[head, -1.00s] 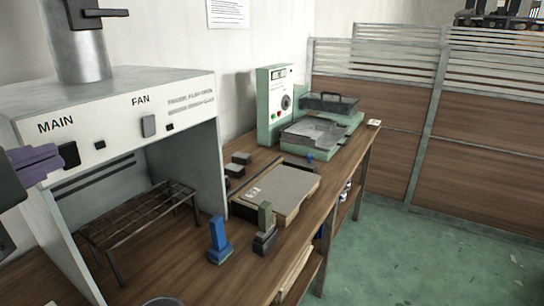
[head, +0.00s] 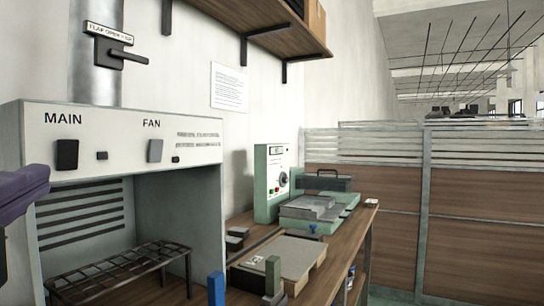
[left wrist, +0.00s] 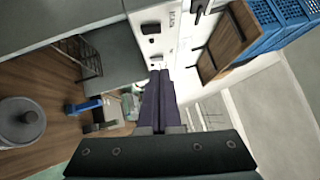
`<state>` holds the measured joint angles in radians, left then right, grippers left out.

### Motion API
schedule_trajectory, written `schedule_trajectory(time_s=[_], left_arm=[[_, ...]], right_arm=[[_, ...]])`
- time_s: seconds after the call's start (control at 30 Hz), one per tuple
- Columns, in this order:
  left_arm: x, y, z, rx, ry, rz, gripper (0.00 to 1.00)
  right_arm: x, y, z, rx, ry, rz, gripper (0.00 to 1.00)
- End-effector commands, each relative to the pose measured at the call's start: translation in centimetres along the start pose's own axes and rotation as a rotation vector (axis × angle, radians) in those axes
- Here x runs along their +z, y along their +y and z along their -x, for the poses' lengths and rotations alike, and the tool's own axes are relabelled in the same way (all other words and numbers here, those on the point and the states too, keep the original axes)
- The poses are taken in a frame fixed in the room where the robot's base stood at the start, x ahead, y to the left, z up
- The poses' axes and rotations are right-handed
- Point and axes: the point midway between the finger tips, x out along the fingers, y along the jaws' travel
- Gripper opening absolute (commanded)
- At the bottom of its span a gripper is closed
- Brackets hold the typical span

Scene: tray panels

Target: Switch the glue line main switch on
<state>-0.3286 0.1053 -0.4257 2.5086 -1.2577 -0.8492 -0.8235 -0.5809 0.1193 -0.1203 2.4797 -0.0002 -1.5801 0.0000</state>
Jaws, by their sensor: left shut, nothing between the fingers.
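The pale grey hood panel (head: 120,125) carries a black rocker switch (head: 67,154) under the word MAIN. A small dark square (head: 102,155) sits to its right. A grey rocker (head: 155,150) sits under the word FAN. I cannot tell which way the MAIN rocker is tipped. My left gripper (head: 28,184), with purple fingers, is at the left edge, left of and lower than the MAIN switch in the picture and apart from it. In the left wrist view its fingers (left wrist: 158,90) are shut together and empty. My right gripper is not in view.
A dark wire rack (head: 120,270) stands inside the hood. A duct with a black lever (head: 122,56) rises above it. A green machine (head: 272,183) and a blue upright piece (head: 216,288) are on the bench. A shelf (head: 265,38) hangs above.

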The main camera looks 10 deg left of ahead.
Motion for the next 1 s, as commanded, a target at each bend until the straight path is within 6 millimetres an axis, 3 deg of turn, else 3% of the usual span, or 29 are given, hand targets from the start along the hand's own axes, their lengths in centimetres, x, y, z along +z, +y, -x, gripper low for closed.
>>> schedule_trajectory(time_s=[0.27,0.7,1.0], left_arm=[[0.0,-0.1,-1.2,-0.002,-0.001,-0.001,0.0],[0.1,-0.2,-10.1,-0.001,-0.002,0.0,0.0],[2.6,0.0,-12.6,0.001,0.0,0.0,0.0]], right_arm=[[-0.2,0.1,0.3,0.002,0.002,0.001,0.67],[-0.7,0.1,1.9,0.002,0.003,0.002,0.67],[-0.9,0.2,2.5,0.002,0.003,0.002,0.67]])
